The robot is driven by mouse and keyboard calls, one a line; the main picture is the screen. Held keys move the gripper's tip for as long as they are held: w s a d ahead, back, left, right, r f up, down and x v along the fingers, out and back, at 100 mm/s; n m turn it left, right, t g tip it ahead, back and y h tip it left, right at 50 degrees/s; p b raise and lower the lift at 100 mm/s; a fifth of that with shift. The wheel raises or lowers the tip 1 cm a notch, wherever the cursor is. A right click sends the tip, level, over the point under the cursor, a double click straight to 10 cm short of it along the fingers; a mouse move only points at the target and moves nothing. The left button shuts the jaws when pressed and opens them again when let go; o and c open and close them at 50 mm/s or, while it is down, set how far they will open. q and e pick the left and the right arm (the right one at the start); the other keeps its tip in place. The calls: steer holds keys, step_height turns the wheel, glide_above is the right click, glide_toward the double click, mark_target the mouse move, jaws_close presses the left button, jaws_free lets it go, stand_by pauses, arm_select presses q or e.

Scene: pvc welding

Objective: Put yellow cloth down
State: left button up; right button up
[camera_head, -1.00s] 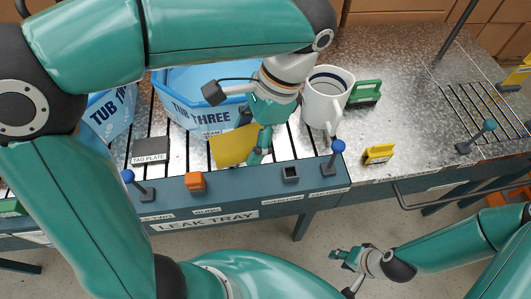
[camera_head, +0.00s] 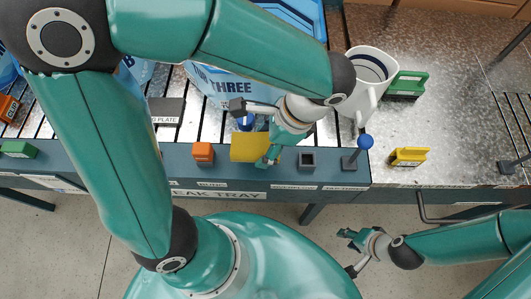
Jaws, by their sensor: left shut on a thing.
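The yellow cloth (camera_head: 248,147) hangs over the front strip of the leak tray bench, just left of my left gripper's fingers. My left gripper (camera_head: 270,158) is shut on the cloth's right edge. I cannot tell whether the cloth touches the surface under it. My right gripper (camera_head: 350,243) is in front of the bench, over the floor, with nothing visible in it; its fingers look apart.
The blue tub three (camera_head: 228,85) stands behind the cloth, partly hidden by my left arm. The right metal surface has free room.

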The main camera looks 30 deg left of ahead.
arm_select(q)
steer(key=shift+f+b, duration=0.35)
steer(key=shift+f, duration=2.25)
steer(key=shift+f, duration=0.1)
steer(key=o, duration=1)
steer(key=p+v, duration=0.1)
steer(key=v, duration=1.1)
steer(key=shift+a, duration=0.1)
